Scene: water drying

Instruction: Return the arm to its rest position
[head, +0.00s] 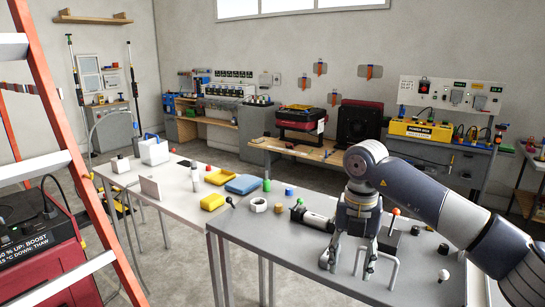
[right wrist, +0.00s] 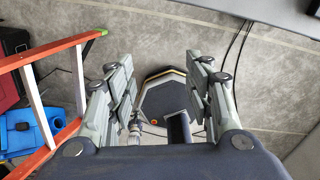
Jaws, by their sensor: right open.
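My right arm (head: 410,190) comes in from the right in the head view and bends down at the left. Its gripper (head: 349,262) points downward, in front of the grey table (head: 290,246) in the picture. In the right wrist view the two fingers (right wrist: 161,100) stand wide apart with nothing held between them. My left arm and gripper are not in view.
The grey table bears a white ring (head: 258,205), a black-and-white cylinder and several small items. A lighter table (head: 185,190) adjoins it at left. An orange ladder (head: 75,160) stands at far left; it also shows in the right wrist view (right wrist: 45,62).

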